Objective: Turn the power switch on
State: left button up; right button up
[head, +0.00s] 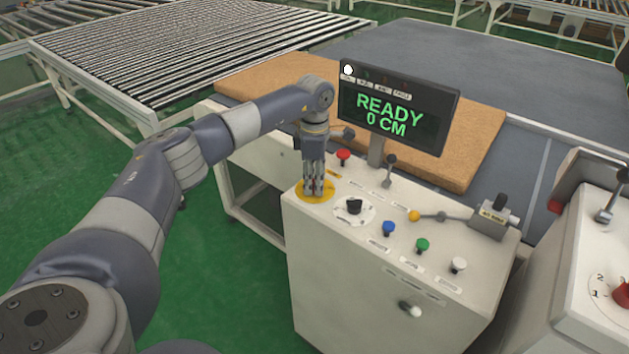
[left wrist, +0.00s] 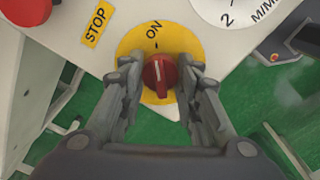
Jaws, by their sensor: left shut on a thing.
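The power switch is a red rotary knob (left wrist: 160,75) on a round yellow plate (left wrist: 130,42) marked ON, seen in the left wrist view. A pale line on the knob faces the side of the ON label. In the head view the yellow plate (head: 327,196) sits at the left corner of the white control console (head: 370,285), and the knob is hidden by my fingers. My left gripper (head: 313,190) points down over the plate. In the left wrist view its two fingers (left wrist: 160,82) are shut on the knob, one on each side. My right gripper is not in view.
A display (head: 398,108) on the console reads READY 0 CM. A red button (head: 343,155), a black knob (head: 354,206), and blue (head: 389,228), green (head: 422,245) and white (head: 458,265) buttons stand nearby. A tan mattress slab (head: 470,155) lies behind.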

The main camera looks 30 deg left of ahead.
aim_at(314, 179)
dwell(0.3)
pick_arm(q)
jog(key=o, duration=1.1)
jog(key=shift+c, duration=0.2)
jog(key=shift+r, duration=0.1)
notch_tip(314, 179, up, 12)
